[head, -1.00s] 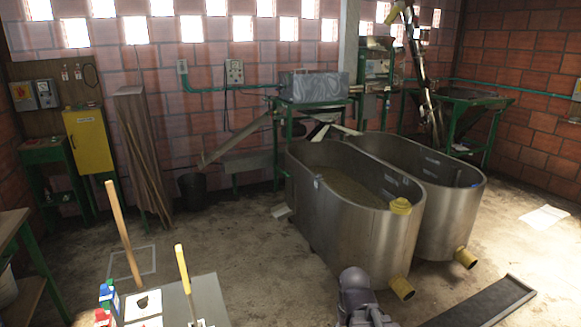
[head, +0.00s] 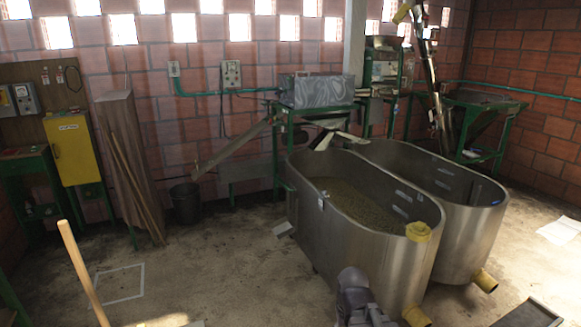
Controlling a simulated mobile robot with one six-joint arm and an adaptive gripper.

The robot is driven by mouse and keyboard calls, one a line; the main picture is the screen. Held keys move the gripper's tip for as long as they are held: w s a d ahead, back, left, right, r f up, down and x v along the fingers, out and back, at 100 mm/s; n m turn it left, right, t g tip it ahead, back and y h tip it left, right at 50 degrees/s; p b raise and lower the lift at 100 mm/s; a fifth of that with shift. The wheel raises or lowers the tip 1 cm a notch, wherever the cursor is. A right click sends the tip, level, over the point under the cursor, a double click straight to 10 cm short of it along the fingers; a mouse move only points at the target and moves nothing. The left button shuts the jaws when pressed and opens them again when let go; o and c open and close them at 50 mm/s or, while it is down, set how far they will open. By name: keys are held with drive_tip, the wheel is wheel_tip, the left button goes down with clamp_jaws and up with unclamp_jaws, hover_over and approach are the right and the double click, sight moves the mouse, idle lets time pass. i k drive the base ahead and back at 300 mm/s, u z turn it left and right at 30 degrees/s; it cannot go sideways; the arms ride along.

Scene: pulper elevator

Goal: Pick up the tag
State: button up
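I cannot make out the tag in the head view. A dark grey rounded part of my own arm (head: 356,298) shows at the bottom, in front of the steel tanks. My gripper and its fingers are not in view, so what it holds cannot be seen.
Two steel tanks (head: 335,225) with yellow outlets stand right of centre. A wooden handle (head: 82,272) rises at the lower left. A yellow cabinet (head: 74,150) and a black bucket (head: 186,202) stand behind. The concrete floor (head: 215,265) between is open.

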sight(321, 197)
drive_tip(key=i, duration=2.2)
drive_tip(key=u, duration=0.55)
drive_tip(key=i, duration=0.9)
